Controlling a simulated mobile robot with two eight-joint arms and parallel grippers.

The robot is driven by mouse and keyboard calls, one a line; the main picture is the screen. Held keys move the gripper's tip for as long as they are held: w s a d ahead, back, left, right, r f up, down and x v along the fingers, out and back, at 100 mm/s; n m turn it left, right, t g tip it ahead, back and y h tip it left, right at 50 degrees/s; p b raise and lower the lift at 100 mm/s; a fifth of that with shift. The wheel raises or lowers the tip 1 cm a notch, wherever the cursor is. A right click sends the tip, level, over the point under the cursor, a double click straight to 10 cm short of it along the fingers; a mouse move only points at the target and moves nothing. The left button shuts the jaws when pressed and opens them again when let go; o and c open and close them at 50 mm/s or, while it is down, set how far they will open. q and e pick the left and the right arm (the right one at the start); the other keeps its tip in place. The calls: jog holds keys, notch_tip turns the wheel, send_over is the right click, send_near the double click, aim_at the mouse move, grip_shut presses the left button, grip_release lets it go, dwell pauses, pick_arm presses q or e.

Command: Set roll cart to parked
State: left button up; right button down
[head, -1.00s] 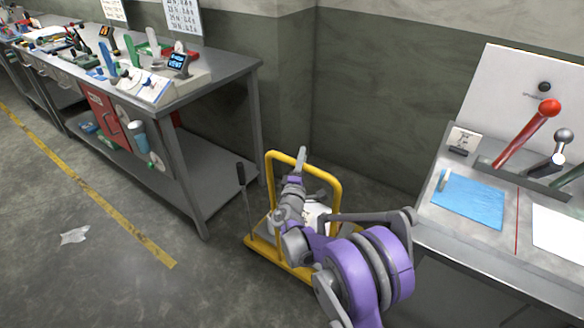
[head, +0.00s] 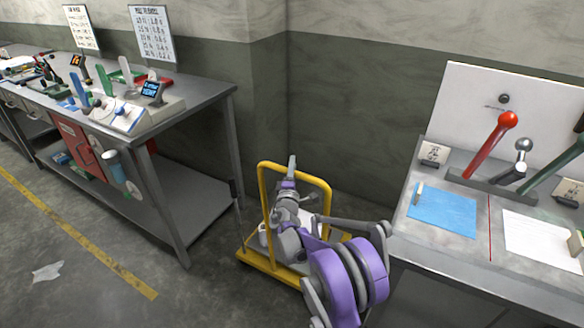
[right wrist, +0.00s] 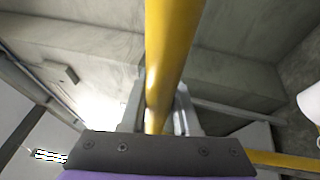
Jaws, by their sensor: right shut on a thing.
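The roll cart (head: 262,192) is a low trolley with a yellow tubular push handle and a yellow-edged deck. It stands on the floor in the head view, between the left workbench and the right table. My right gripper (head: 291,168) is at the top bar of its handle. In the right wrist view the fingers (right wrist: 158,112) are shut around the yellow bar (right wrist: 170,50). My right arm hides much of the deck and what lies on it. My left gripper is not in view.
The left workbench (head: 205,98) with a lower shelf stands close to the cart's left. The right table (head: 465,252) carries levers and a blue sheet. A wall corner is behind the cart. A yellow floor line (head: 85,245) and a pale scrap (head: 47,272) lie at left.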

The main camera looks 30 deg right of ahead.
jog(key=shift+d+r, duration=0.15)
jog(key=shift+d, duration=0.05)
jog(key=c, duration=0.7)
grip_release()
jog(key=shift+w, duration=0.15)
jog(key=shift+o, duration=0.2)
jog(key=shift+a, duration=0.1)
jog(key=v, duration=1.1)
